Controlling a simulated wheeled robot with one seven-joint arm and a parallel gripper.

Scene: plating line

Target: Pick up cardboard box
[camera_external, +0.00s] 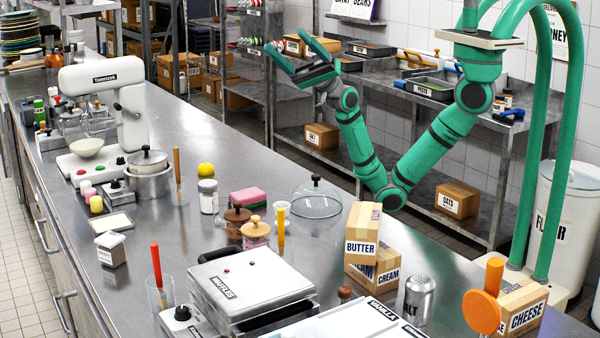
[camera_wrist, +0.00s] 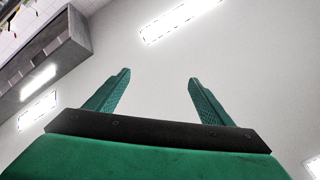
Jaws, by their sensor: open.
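Several cardboard boxes are in the external view. A box labelled BUTTER (camera_external: 361,247) is stacked, turned askew, on a box labelled CREAM (camera_external: 388,277) on the steel counter. A box labelled CHEESE (camera_external: 524,311) sits at the right end of the counter. Other boxes, one labelled OATS (camera_external: 457,199) and another (camera_external: 321,136), stand on the lower rack shelf. My gripper (camera_external: 288,58) is open and empty, raised above and behind the counter, well apart from the BUTTER box. In the wrist view its two fingers (camera_wrist: 156,85) are spread with nothing between them.
The counter (camera_external: 330,232) holds a white press (camera_external: 250,285), a glass dome (camera_external: 317,199), a salt shaker (camera_external: 419,299), jars and a stand mixer (camera_external: 105,105). The orange disc (camera_external: 482,311) stands before the CHEESE box. Racks line the back wall.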

